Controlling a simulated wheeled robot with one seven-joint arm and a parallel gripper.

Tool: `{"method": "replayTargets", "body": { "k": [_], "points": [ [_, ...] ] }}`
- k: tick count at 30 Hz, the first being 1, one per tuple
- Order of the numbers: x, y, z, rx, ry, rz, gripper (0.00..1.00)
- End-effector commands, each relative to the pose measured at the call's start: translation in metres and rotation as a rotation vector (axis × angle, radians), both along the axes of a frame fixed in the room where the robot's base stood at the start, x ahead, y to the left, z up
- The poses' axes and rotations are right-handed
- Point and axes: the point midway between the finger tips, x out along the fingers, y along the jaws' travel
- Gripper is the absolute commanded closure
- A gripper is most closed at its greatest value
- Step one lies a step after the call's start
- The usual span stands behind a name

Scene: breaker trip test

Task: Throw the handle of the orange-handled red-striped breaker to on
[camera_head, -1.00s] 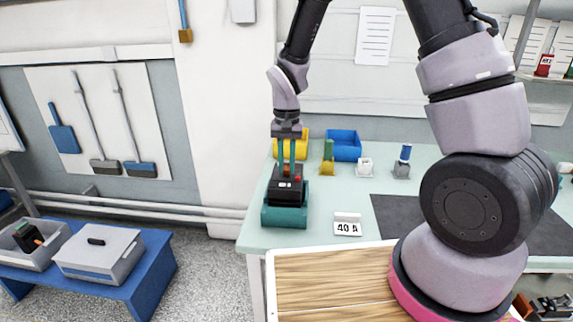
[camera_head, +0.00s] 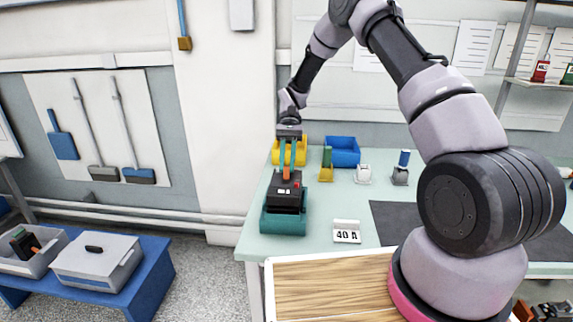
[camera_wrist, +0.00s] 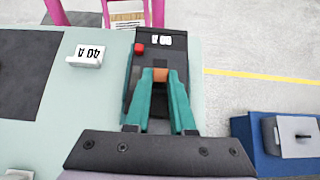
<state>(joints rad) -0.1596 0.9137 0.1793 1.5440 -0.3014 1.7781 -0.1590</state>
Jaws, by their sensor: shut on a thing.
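The black breaker (camera_head: 289,196) sits in a teal holder (camera_head: 284,225) at the near left of the table. In the wrist view the breaker (camera_wrist: 147,52) shows a red square, a white label and an orange handle (camera_wrist: 160,76). My gripper's (camera_wrist: 160,82) teal fingers converge on the orange handle and are shut on it. In the head view my gripper (camera_head: 287,174) reaches down to the breaker's top from the far side. No red stripe is clear, and the fingers hide part of the handle and body.
A white "40 A" card (camera_head: 346,231) stands right of the holder. Yellow (camera_head: 283,158) and blue (camera_head: 342,152) bins and small coloured-top pieces stand behind. A dark mat (camera_head: 398,218) lies to the right. A blue bench (camera_head: 150,262) at left carries grey boxes.

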Motion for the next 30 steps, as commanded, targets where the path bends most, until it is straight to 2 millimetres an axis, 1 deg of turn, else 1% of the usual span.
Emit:
{"method": "replayTargets", "body": {
  "k": [6, 12, 28, 29, 30],
  "points": [
    [0.0061, -0.0013, -0.0055, 0.022, 0.118, 0.000, 1.00],
    [0.0086, -0.0019, -0.0072, 0.033, 0.175, 0.000, 1.00],
    [0.0088, -0.0018, -0.0078, 0.037, 0.197, 0.001, 1.00],
    [0.0087, -0.0018, -0.0078, 0.037, 0.197, 0.001, 0.70],
    [0.0087, -0.0018, -0.0079, 0.037, 0.197, 0.001, 0.55]
  ]
}}
